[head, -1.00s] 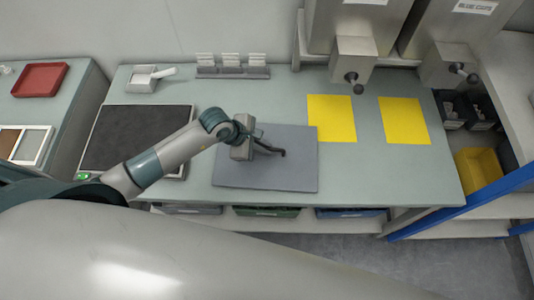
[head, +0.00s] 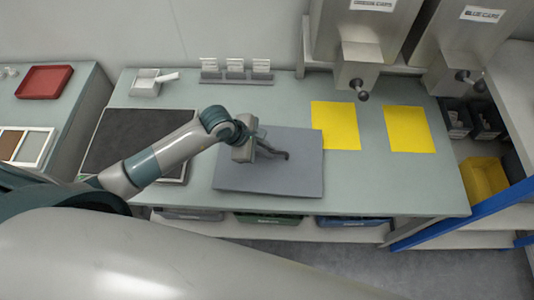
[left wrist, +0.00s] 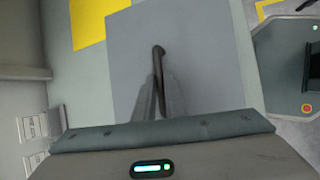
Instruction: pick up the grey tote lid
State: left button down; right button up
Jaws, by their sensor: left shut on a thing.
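The grey tote lid (head: 290,180) is a flat grey panel on the green-grey bench, near its front edge, with a thin dark handle standing at its middle. My left gripper (head: 270,150) is over the middle of the lid, shut on the handle. In the left wrist view the lid (left wrist: 205,60) fills the centre, and the two fingers of the left gripper (left wrist: 158,75) close together at the dark handle. I cannot tell a gap between the lid and the bench. My right gripper is not in view.
Yellow sheets (head: 336,125) and (head: 408,130) lie right of the lid, below metal dispensers (head: 357,70). A dark mat (head: 130,135) lies to its left. A rack of white cards (head: 236,72) and a white scoop tray (head: 147,86) stand behind. A yellow bin (head: 484,180) is at right.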

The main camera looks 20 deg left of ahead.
pick_arm(q)
jog(key=shift+r+b, duration=0.35)
jog(key=shift+r, duration=0.35)
jog(key=s+d+r+b, duration=0.3)
jog(key=d+r, duration=0.4)
jog(key=d, duration=0.4)
jog(key=shift+s+b, duration=0.25)
jog(key=shift+b, duration=0.25)
